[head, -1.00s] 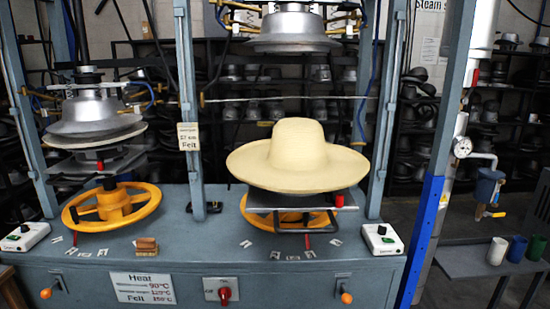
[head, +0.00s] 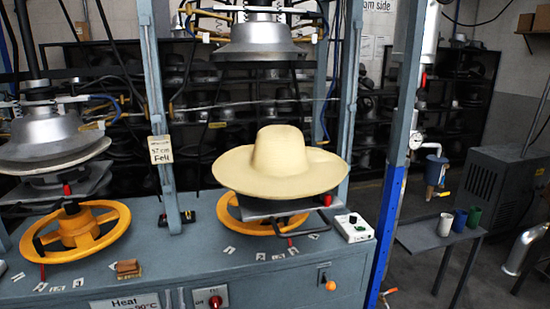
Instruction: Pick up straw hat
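The straw hat (head: 280,165) is pale cream with a rounded crown and a wide brim. Neither of my grippers shows in the head view, and nothing touches the hat.
Blue-grey posts (head: 160,110) stand left and right of the hat. A control box (head: 355,226) sits on the bench at right. The left station (head: 50,135) has its own handwheel (head: 75,232). A side table (head: 425,240) holds several cups.

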